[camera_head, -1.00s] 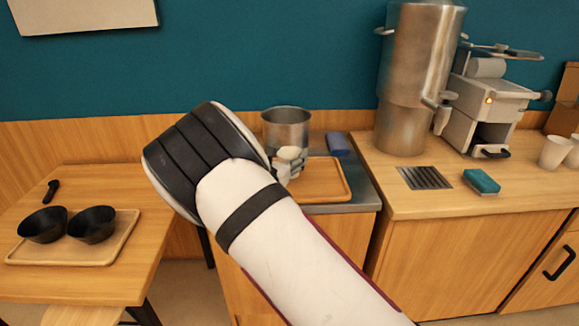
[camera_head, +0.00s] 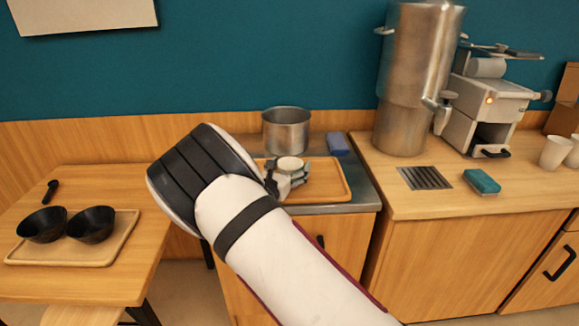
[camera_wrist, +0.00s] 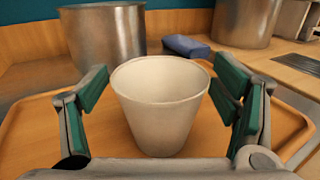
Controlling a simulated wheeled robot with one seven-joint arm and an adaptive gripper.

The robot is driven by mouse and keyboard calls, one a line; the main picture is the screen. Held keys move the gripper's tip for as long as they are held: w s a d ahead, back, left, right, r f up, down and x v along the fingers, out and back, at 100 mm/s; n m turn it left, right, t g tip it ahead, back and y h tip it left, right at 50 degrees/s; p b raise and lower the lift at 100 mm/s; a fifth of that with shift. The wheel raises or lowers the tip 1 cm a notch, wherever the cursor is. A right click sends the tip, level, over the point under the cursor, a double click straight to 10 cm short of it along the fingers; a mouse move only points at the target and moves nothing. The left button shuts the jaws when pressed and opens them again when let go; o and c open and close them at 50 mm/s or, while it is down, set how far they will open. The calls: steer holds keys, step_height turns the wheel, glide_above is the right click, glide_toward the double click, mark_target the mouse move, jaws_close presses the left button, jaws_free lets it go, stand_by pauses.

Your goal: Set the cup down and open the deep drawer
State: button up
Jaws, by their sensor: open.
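A white cup (camera_wrist: 160,112) stands upright on a wooden tray (camera_wrist: 292,120), between the two parted fingers of my gripper (camera_wrist: 160,95). In the wrist view there is a gap between the cup and each green finger pad, so my gripper is open around it. In the head view the cup (camera_head: 290,164) and my gripper (camera_head: 287,181) show over the tray (camera_head: 335,180) on the middle counter. Below that counter is a wooden cabinet front with a dark handle (camera_head: 320,241), partly hidden by my arm. Another dark handle (camera_head: 559,263) is on the cabinet at the far right.
A steel pot (camera_head: 286,131) stands behind the tray, with a blue cloth-like item (camera_head: 337,144) beside it. On the right counter are a tall steel urn (camera_head: 405,110), a coffee machine (camera_head: 490,110), a sponge (camera_head: 482,181) and white cups (camera_head: 555,152). Black bowls (camera_head: 91,224) sit on the left table.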

steer(key=shift+r, duration=0.25)
steer(key=v, duration=1.2)
steer(key=s+d+r+m+g+h, duration=0.2)
steer(key=d+r+m+g, duration=0.1)
steer(key=d+m, duration=0.3)
steer(key=s+d+r+m+g+h, duration=0.2)
steer(key=d+r+m+g, duration=0.15)
steer(key=d, duration=0.45)
steer(key=s+d+r+m+g+y, duration=0.1)
steer(key=s+d+r+m+g, duration=0.25)
steer(key=s+d, duration=0.2)
steer(key=s+d+r+m+g, duration=0.2)
steer(key=s+d+m+g, duration=0.1)
steer(key=s+d+m, duration=0.25)
steer(key=s+d+r+m+g+y, duration=0.1)
steer(key=s+m+y, duration=0.2)
steer(key=s, duration=0.5)
steer(key=s+d+r+m+g+y, duration=0.1)
steer(key=s+r+m+y, duration=0.2)
steer(key=s, duration=0.6)
steer(key=s+a+m+t+y, duration=0.1)
steer(key=s+a+m+y, duration=0.3)
steer(key=s, duration=0.6)
steer(key=shift+a+m+t+y+p, duration=0.35)
steer(key=shift+a+m+t+y, duration=0.05)
steer(key=shift+a+m, duration=0.7)
